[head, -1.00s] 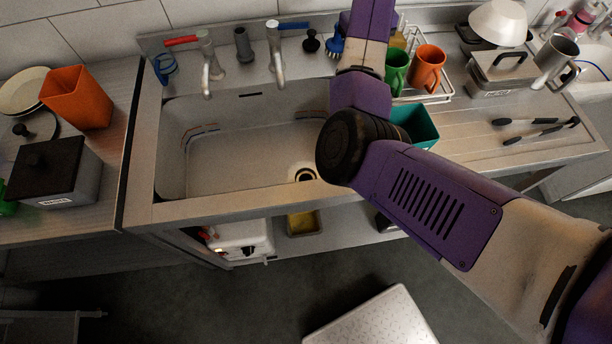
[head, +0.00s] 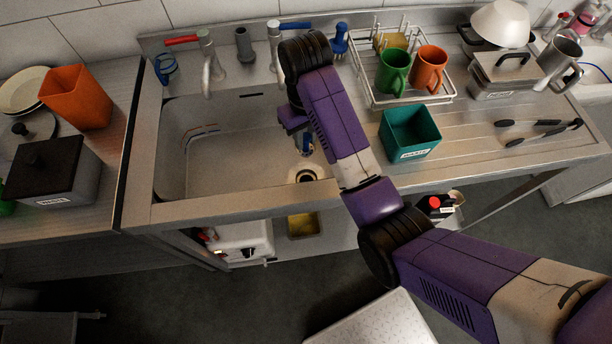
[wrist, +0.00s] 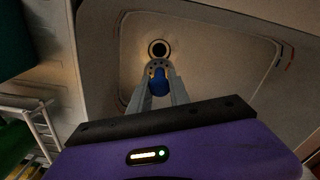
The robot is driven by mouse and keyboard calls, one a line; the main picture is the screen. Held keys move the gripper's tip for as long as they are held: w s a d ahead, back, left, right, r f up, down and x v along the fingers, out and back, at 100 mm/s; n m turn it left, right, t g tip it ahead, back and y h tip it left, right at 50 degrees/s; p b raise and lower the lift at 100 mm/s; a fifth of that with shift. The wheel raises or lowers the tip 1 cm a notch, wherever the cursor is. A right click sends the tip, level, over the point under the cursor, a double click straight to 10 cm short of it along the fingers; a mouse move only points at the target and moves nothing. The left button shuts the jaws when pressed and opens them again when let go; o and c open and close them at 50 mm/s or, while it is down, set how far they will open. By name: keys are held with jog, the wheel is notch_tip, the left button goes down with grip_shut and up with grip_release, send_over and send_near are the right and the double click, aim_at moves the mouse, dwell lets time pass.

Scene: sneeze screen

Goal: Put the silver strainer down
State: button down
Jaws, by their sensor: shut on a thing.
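The silver strainer (wrist: 158,65) is a small grey disc with holes and a blue grip (wrist: 159,86). My gripper (wrist: 158,80) is shut on the blue grip in the wrist view. In the head view, the blue and silver shape of the held strainer (head: 306,146) shows below my wrist, over the sink basin (head: 225,150). The round dark drain hole (wrist: 159,48) shows just beyond the disc in the wrist view. In the head view, the drain (head: 307,175) is partly uncovered near the basin's front. I cannot tell the strainer's exact height above the floor of the basin.
Taps (head: 212,65) stand behind the basin. A teal box (head: 410,137) sits right of the basin, with a dish rack (head: 372,92) holding a green mug (head: 393,72) and an orange mug (head: 429,68) behind it. The basin's left part is clear.

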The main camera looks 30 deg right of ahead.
aim_at(305, 151)
jog(key=shift+f+b, duration=1.75)
jog(key=shift+f, duration=7.3)
jog(key=c, duration=1.2)
grip_release()
jog(key=shift+r, duration=0.15)
notch_tip(305, 151, up, 12)
jog(key=shift+f, duration=0.1)
